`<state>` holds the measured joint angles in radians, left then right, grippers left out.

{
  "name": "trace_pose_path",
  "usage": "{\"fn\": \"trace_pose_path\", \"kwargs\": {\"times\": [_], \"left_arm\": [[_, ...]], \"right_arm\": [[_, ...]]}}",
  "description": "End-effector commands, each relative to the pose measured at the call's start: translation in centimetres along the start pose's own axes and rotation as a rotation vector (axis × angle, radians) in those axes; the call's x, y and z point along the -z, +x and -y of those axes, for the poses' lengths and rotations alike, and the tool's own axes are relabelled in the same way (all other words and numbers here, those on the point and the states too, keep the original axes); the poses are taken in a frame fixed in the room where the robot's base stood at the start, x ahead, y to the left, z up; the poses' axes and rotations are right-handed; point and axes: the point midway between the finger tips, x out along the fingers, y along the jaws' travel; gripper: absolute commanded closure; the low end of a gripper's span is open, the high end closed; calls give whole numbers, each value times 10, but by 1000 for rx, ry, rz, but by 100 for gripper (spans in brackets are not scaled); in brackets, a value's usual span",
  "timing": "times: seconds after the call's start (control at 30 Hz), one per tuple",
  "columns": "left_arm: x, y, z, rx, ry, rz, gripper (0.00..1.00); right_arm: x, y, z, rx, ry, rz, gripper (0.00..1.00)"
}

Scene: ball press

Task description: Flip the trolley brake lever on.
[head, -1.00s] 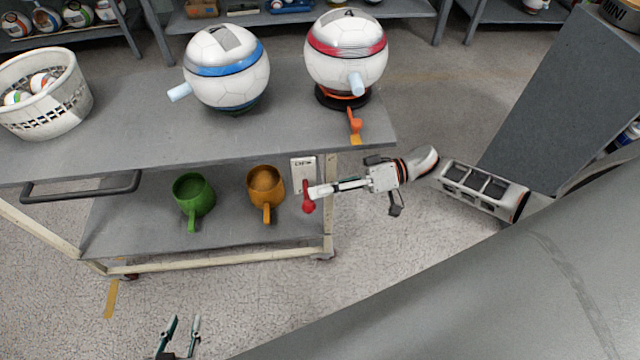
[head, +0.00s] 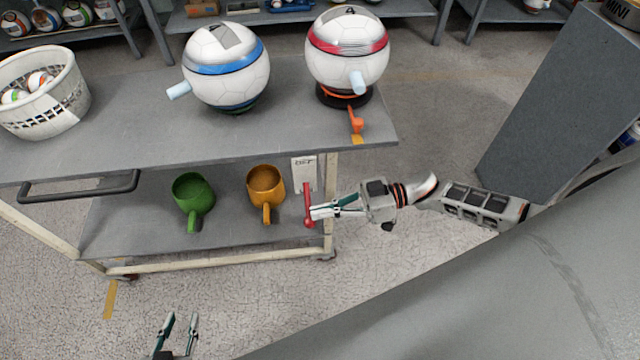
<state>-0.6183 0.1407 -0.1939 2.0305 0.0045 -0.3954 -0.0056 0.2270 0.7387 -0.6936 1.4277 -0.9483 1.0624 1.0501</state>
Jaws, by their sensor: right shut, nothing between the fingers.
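The red brake lever (head: 308,204) is on a pale label plate (head: 304,171) at the right front leg of the grey trolley (head: 120,135). It points nearly straight down, its round knob at the bottom. The plate's lettering is too small to read surely. My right gripper (head: 314,212) is shut and empty, its fingertips at the right side of the lever, just above the knob. They look touching or very close; I cannot tell which. My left gripper (head: 181,319) is open and empty at the bottom edge of the view, well below the trolley.
A green mug (head: 193,193) and an orange mug (head: 265,185) stand on the lower shelf, left of the lever. Above are a blue-banded ball machine (head: 226,75), a red-banded one (head: 346,60) and a white basket (head: 45,100).

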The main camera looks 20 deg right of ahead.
Motion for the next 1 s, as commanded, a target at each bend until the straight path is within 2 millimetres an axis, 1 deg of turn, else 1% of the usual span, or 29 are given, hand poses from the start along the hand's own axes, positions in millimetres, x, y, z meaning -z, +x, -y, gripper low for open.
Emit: {"fn": "trace_pose_path", "kwargs": {"times": [0.2, 0.77, 0.87, 1.0], "left_arm": [[0, 0, 0, 1, 1, -1, 71], [-10, -3, -6, -8, -1, 17, 71], [-9, -3, -5, -8, -1, 16, 71], [-7, -3, -4, -7, 1, 13, 71]], "right_arm": [[-5, 0, -2, 0, 3, 1, 100], [-7, 0, -2, 0, 4, 4, 100], [-7, -2, -2, 0, 4, 5, 100], [-5, -10, -3, 0, 4, 4, 100]]}}
